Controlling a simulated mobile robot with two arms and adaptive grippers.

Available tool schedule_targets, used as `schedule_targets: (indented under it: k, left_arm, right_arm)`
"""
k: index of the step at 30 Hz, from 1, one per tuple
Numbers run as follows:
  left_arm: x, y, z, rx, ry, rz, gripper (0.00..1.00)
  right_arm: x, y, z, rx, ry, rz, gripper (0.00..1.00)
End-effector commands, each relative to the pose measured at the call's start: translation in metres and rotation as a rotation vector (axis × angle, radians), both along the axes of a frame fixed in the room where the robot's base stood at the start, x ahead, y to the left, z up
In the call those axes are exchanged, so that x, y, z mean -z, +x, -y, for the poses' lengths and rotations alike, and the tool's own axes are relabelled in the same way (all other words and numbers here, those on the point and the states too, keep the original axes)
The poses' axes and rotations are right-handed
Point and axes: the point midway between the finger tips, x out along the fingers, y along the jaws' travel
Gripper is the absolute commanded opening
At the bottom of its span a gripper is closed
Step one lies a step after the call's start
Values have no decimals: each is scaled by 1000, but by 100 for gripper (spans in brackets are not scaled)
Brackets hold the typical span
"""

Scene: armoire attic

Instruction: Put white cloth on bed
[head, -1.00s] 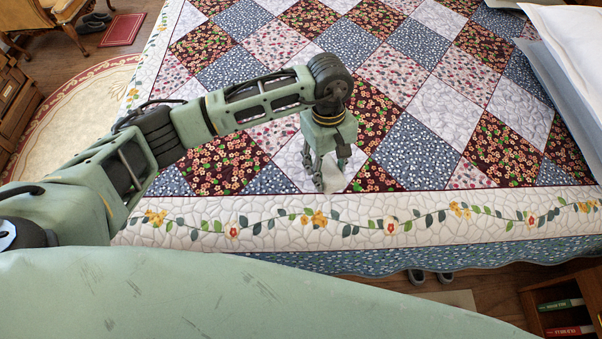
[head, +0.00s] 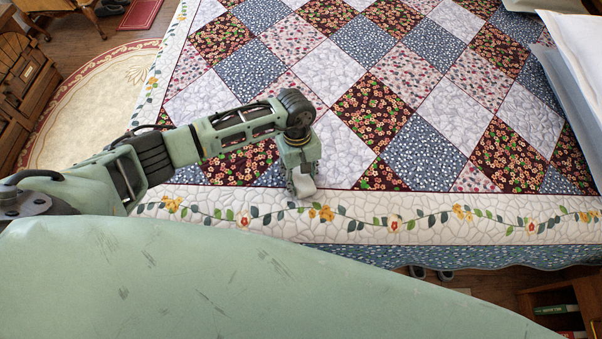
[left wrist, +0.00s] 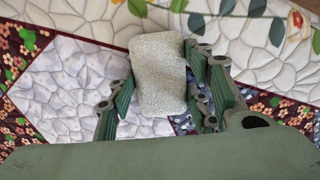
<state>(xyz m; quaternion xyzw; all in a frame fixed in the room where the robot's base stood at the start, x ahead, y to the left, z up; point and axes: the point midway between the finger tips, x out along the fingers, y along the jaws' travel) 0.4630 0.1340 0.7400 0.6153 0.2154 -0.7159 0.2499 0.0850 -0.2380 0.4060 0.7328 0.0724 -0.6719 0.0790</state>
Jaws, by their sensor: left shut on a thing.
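The white cloth (head: 304,187) is a small, pale, folded-looking block. It also shows in the left wrist view (left wrist: 158,72) as a greyish-white rounded rectangle between the fingers. My left gripper (head: 301,182) points down and is shut on it, with fingers on both sides in the left wrist view (left wrist: 160,92). The bed (head: 365,228) has a patchwork quilt with a white vine-patterned border. The gripper and cloth are over its near side, close to the border. I cannot tell whether the cloth touches the quilt. My right gripper is out of view.
White pillows (head: 575,50) stand at the bed's right edge. A wooden shelf with books (head: 562,305) is at the lower right. A round rug (head: 85,105) and wooden drawers (head: 28,80) are at the left. The quilt's middle is clear.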

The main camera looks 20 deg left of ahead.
Motion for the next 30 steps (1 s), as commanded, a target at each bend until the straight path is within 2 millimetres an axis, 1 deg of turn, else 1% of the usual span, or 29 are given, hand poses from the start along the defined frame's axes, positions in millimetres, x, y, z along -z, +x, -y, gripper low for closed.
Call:
schedule_targets:
  k: [7, 8, 13, 14, 22, 26, 29, 30]
  left_arm:
    - [4, 0, 0, 0, 0, 0, 22]
    - [2, 0, 0, 0, -1, 1, 49]
    - [2, 0, 0, 0, 0, 0, 64]
    - [2, 0, 0, 0, 0, 0, 65]
    - [1, 0, 0, 0, -1, -1, 65]
    - [-4, 1, 0, 0, -1, 1, 65]
    - [-17, 4, -1, 1, -1, 5, 65]
    - [-25, 5, -3, 2, 0, 5, 65]
  right_arm:
    - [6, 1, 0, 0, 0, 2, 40]
    - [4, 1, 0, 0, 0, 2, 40]
    - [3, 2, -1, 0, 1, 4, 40]
    - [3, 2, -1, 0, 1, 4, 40]
    - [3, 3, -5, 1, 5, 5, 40]
    - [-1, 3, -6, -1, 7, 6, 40]
    - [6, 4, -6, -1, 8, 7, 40]
    - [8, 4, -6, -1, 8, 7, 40]
